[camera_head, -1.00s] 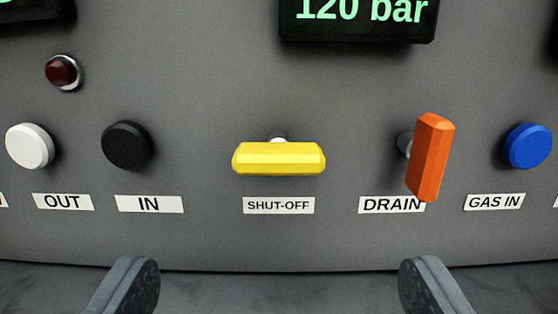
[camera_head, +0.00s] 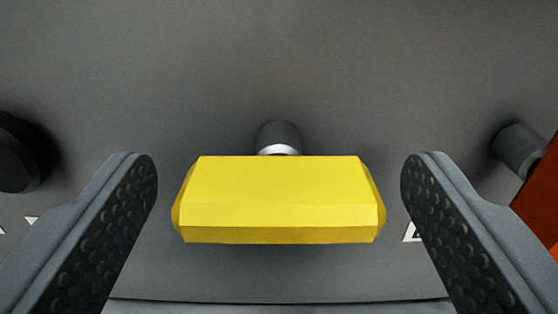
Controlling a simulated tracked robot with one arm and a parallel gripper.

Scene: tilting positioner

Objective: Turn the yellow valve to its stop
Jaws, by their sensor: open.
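The yellow valve (camera_head: 279,200) is a bar-shaped handle on a short round stem. It lies level across the middle of the camera view, close to me. My gripper (camera_head: 279,185) is open, with one dark studded finger on each side of the handle's ends. A small gap shows between each finger and the yellow handle, so neither appears to touch it. The handle hides the SHUT-OFF label below it.
The grey panel (camera_head: 280,60) fills the background. A black knob (camera_head: 14,155) stands at the left edge. The orange drain handle (camera_head: 543,200) is at the right edge, close beside my right finger. The panel's lower edge shows at the bottom.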

